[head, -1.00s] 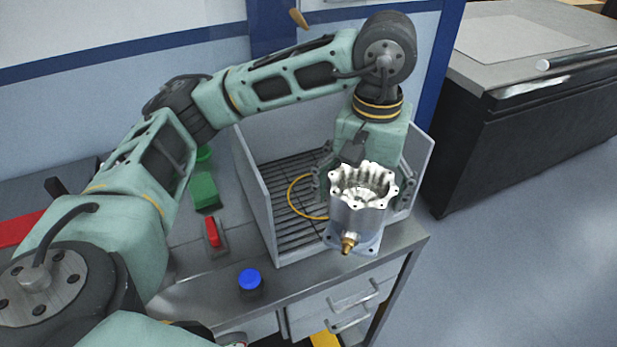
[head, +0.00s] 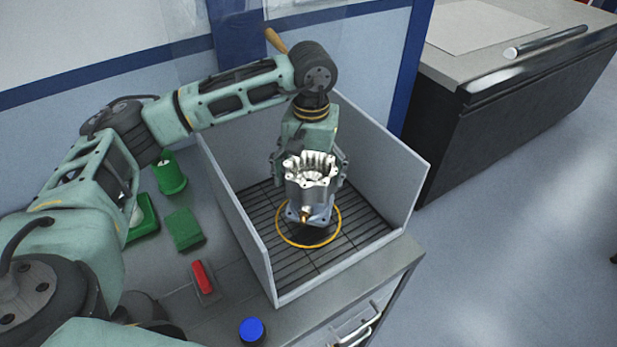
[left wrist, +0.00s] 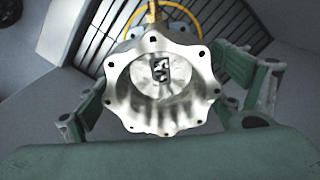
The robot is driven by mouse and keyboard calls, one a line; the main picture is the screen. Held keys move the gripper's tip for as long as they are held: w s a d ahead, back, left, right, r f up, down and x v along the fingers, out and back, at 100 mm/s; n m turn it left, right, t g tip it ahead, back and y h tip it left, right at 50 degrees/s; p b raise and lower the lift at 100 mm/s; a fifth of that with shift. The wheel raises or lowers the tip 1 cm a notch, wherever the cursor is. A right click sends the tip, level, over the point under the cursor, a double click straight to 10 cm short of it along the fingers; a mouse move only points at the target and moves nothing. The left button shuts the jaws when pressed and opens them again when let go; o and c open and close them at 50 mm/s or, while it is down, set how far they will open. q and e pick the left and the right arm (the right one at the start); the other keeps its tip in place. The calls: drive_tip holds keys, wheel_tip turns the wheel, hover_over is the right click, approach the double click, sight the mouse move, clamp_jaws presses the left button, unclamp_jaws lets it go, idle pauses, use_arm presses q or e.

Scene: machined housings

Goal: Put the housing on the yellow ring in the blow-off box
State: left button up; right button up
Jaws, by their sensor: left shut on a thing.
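The housing (head: 310,184) is a silvery metal part with a scalloped open top, a square base flange and a brass fitting low on its front. My left gripper (head: 309,172) is shut on it, with fingers on both sides, and holds it upright. It also shows in the left wrist view (left wrist: 160,85) between the fingers. The yellow ring (head: 306,245) lies on the slatted floor of the grey blow-off box (head: 388,170). The housing is inside the box, overlapping the far part of the ring in the picture; I cannot tell whether its base touches the floor. My right gripper is not in view.
Box walls stand left and right of the arm. A dark cabinet (head: 520,110) stands at the right.

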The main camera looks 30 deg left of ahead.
sight(310, 179)
use_arm(q)
drive_tip(key=shift+w+a+f, duration=0.25)
drive_tip(key=shift+w+a, duration=0.1)
drive_tip(key=shift+w, duration=0.2)
drive_tip(key=shift+f+p, duration=0.15)
drive_tip(key=shift+p, duration=0.15)
wheel_tip(310, 179, down, 3)
drive_tip(key=shift+p, duration=0.85)
drive_tip(key=shift+f, duration=0.45)
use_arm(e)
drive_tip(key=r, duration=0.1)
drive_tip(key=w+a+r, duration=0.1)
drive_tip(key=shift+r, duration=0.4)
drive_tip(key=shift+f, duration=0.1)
use_arm(q)
drive_tip(key=o, duration=1.9)
drive_tip(key=shift+f, duration=0.15)
drive_tip(key=shift+s, duration=0.1)
